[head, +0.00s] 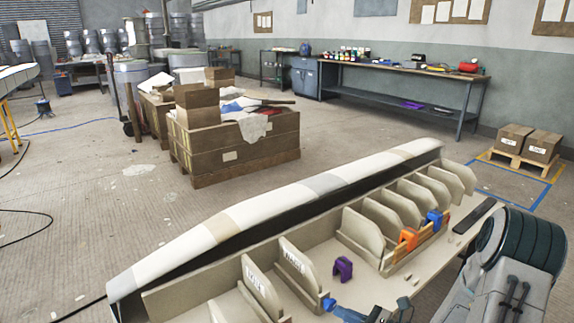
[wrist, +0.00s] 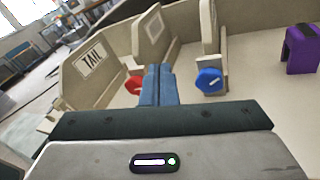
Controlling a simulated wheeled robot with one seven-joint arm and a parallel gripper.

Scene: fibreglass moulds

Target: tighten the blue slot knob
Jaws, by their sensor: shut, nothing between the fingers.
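The blue slot knob (wrist: 208,81) is on the front of an upright beige panel in the wrist view, with a pale slot mark across its face. In the head view it is a small blue shape (head: 328,304) at the bottom centre. My gripper (wrist: 157,72) is shut and empty, its blue-grey fingers pointing to the left of the blue knob with a visible gap. In the head view my gripper (head: 340,310) shows at the bottom edge, close to the knob. A red knob (wrist: 133,86) sits left of my fingers, partly hidden by them.
A panel labelled TAIL (wrist: 92,58) stands at left. A purple clamp (head: 342,268) lies right of the blue knob in the mould; orange (head: 408,239) and blue (head: 434,217) clamps sit farther along. Upright ribs and the long mould wall (head: 270,213) bound the space.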

